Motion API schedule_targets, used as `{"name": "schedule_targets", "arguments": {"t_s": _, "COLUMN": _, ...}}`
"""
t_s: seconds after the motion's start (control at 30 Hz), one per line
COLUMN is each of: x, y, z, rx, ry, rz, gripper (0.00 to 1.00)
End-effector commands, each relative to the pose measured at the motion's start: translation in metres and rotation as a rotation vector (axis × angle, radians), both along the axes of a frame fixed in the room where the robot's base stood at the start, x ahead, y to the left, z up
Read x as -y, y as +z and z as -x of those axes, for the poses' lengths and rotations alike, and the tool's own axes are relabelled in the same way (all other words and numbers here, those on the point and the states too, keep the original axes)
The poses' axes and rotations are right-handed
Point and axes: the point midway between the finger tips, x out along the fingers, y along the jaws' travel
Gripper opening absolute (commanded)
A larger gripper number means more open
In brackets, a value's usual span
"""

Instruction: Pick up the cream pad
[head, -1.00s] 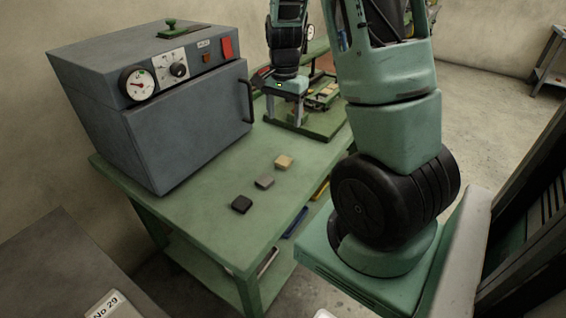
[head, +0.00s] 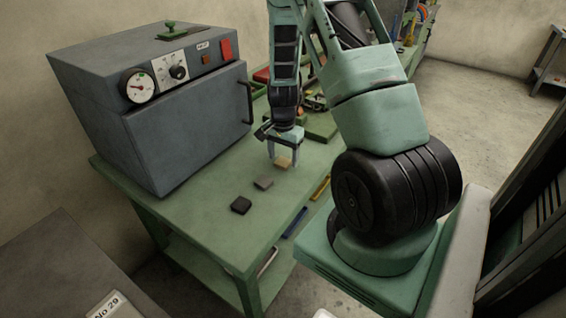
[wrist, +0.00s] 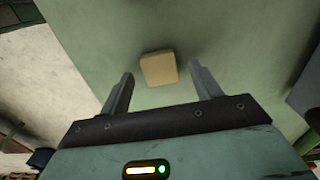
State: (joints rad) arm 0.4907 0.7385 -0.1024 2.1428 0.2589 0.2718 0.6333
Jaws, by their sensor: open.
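The cream pad (head: 283,162) lies on the green table (head: 213,208), at the far end of a row of three small pads. My gripper (head: 283,157) is just above it, with its fingers pointing down. In the wrist view the cream pad (wrist: 158,68) is ahead of and between the two open fingers of my gripper (wrist: 160,78). The fingers are apart and nothing is between them in their grip. The pad's far side shows clear table around it.
A grey pad (head: 263,183) and a black pad (head: 241,205) lie nearer on the table. A grey oven (head: 180,125) with a door handle stands to the left. A green fixture (head: 318,125) is behind my gripper.

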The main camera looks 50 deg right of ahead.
Motion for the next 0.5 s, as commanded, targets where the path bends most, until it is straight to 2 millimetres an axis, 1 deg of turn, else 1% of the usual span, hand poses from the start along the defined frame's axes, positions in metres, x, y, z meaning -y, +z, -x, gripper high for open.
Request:
{"name": "schedule_targets", "arguments": {"t_s": 0.03, "x": -0.0004, "y": -0.0050, "z": 0.0004, "rx": -0.001, "ry": 0.000, "rz": -0.002, "gripper": 0.64}}
{"name": "schedule_targets", "arguments": {"t_s": 0.1, "x": -0.0002, "y": -0.0087, "z": 0.0002, "rx": 0.000, "ry": 0.000, "rz": -0.001, "gripper": 0.64}}
{"name": "schedule_targets", "arguments": {"t_s": 0.33, "x": 0.0000, "y": -0.0098, "z": -0.0001, "rx": 0.001, "ry": 0.000, "rz": 0.000, "gripper": 0.64}}
{"name": "schedule_targets", "arguments": {"t_s": 0.37, "x": 0.0000, "y": -0.0098, "z": -0.0001, "rx": 0.001, "ry": 0.000, "rz": 0.000, "gripper": 0.58}}
{"name": "schedule_targets", "arguments": {"t_s": 0.4, "x": 0.0000, "y": -0.0097, "z": 0.0000, "rx": 0.001, "ry": 0.000, "rz": 0.000, "gripper": 0.47}}
{"name": "schedule_targets", "arguments": {"t_s": 0.47, "x": -0.0001, "y": -0.0097, "z": 0.0000, "rx": 0.001, "ry": 0.000, "rz": 0.000, "gripper": 0.30}}
{"name": "schedule_targets", "arguments": {"t_s": 0.5, "x": -0.0001, "y": -0.0097, "z": -0.0001, "rx": 0.001, "ry": 0.000, "rz": 0.000, "gripper": 0.19}}
